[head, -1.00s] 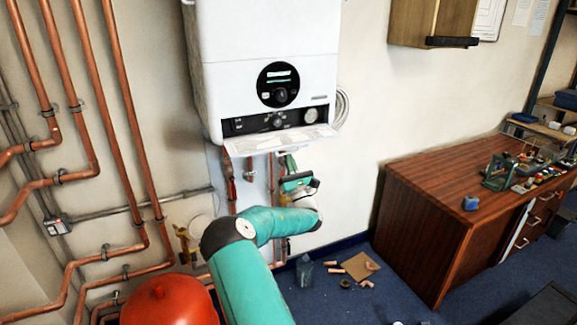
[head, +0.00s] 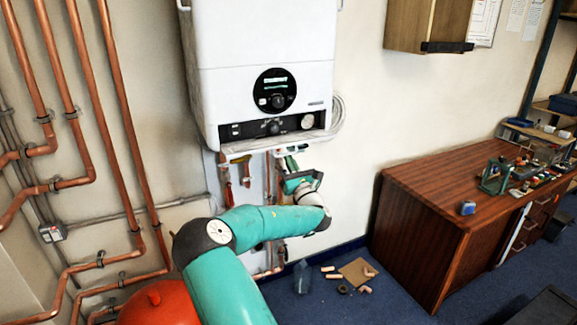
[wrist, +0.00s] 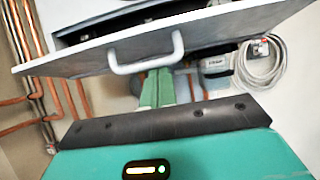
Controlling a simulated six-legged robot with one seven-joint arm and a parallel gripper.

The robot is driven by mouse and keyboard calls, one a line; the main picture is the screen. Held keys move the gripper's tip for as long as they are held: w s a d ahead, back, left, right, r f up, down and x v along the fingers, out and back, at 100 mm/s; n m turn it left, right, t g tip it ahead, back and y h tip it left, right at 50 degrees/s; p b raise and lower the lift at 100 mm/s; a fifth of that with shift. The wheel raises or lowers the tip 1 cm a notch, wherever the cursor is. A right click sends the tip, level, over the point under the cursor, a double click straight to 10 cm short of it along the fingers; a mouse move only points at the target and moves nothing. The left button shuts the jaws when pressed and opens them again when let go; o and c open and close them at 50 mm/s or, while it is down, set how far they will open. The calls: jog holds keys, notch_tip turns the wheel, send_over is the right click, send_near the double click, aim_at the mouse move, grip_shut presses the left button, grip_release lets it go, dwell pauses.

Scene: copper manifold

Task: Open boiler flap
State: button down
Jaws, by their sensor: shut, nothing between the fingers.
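The white boiler (head: 262,45) hangs on the wall in the head view, with its dark control strip (head: 245,130) uncovered. The boiler flap shows as a thin pale strip (head: 238,147) below the controls and is down, away from them. In the wrist view the flap (wrist: 90,62) is a broad grey panel across the top, with dark space behind its upper edge. A white handle (wrist: 118,70) is on its face. My gripper (wrist: 158,78) is shut and empty, its green fingertips close to the handle and flap. I cannot tell whether they touch.
Copper pipes (head: 125,110) run down the wall at left, above a red vessel (head: 160,303). Pipes and valves hang under the boiler around my gripper. A wooden desk (head: 420,215) stands at right. Copper offcuts and cardboard (head: 357,271) lie on the blue floor.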

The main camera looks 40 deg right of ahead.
jog(key=shift+r, duration=0.1)
dwell(0.3)
notch_tip(320, 180, down, 3)
jog(key=w, duration=0.3)
jog(key=r+v, duration=0.1)
jog(key=v, duration=0.9)
jog(key=shift+s+d, duration=0.35)
jog(key=shift+s, duration=0.15)
